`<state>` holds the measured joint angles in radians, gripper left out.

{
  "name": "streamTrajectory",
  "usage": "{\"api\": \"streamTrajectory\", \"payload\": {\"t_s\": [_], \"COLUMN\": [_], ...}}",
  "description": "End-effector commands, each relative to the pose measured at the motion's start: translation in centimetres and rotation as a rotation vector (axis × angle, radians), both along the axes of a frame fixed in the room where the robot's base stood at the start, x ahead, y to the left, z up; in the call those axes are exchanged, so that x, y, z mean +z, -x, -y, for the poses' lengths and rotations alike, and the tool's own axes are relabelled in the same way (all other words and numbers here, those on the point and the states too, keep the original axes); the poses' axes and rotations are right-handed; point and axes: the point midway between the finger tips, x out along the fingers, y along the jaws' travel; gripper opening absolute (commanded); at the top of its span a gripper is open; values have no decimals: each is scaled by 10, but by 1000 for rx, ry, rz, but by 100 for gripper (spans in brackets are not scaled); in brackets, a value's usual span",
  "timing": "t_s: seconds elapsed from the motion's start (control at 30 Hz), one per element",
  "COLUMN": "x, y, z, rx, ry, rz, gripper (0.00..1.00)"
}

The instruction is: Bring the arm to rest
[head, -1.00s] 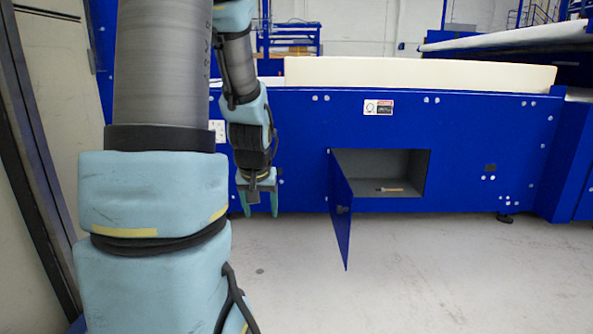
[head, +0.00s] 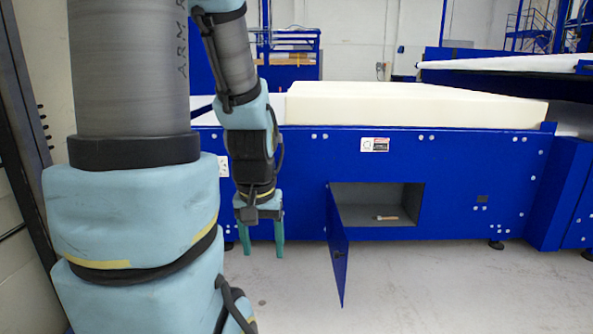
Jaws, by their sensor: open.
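My gripper (head: 262,250) hangs pointing down in the head view, left of the open compartment. Its two green fingers are apart, with nothing between them. My arm comes down from the top left, its large links filling the left part of the view. The gripper shows in front of the blue machine's lower edge and the floor; how far it is from the machine I cannot tell.
The blue machine (head: 450,150) carries a cream foam block (head: 410,112). Its compartment (head: 365,195) stands open, with a small tool (head: 386,218) inside. The compartment door (head: 337,250) swings out towards me. The grey floor (head: 450,290) on the right is clear.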

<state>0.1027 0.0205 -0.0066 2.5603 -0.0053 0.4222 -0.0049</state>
Motion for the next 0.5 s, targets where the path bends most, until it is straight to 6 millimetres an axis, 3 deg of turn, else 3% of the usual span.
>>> {"api": "streamTrajectory", "payload": {"t_s": [0.03,0.3,0.5], "x": [34,119,168], "y": [0,0,0], "z": [0,0,0], "rx": [0,0,0], "ry": [0,0,0], "rz": [0,0,0], "gripper": [68,68,68]}}
